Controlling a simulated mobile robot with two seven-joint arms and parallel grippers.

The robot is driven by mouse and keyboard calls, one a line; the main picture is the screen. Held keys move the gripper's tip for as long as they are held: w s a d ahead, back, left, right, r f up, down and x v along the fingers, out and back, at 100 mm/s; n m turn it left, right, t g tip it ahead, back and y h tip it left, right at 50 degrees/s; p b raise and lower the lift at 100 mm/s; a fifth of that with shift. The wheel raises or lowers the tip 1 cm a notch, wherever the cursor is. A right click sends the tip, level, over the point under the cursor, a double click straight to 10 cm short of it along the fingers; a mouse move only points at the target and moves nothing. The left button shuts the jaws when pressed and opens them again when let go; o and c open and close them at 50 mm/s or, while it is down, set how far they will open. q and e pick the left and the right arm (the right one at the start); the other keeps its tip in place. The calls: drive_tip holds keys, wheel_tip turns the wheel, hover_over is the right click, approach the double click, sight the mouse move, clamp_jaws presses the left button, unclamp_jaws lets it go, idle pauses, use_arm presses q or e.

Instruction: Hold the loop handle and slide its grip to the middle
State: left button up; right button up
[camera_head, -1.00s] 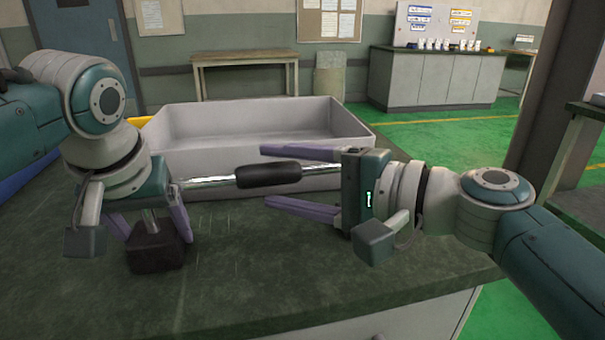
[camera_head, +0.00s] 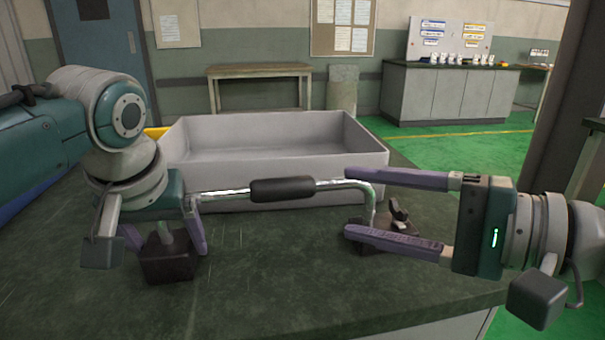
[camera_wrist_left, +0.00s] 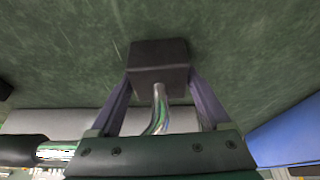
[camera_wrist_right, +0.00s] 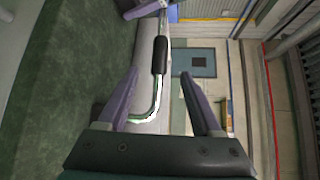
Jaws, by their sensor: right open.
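The loop handle is a shiny bent metal bar (camera_head: 222,193) with a black grip (camera_head: 283,189). It stands on two dark feet, the left block (camera_head: 168,262) and the right one (camera_head: 390,243). My left gripper (camera_head: 168,240) has its fingers on both sides of the left block. In the left wrist view this block (camera_wrist_left: 158,60) fills the gap between the fingers. My right gripper (camera_head: 350,203) is open and empty, with fingertips near the bar's right bend. The black grip (camera_wrist_right: 160,55) also shows in the right wrist view, beyond the fingers and apart from them.
A large grey bin (camera_head: 285,140) stands on the dark green table (camera_head: 290,290) just behind the handle. The tabletop in front of the handle is clear. A bench (camera_head: 258,75) and a cabinet (camera_head: 445,95) stand far behind.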

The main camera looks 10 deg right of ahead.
use_arm(q)
drive_tip(key=shift+o, duration=1.2)
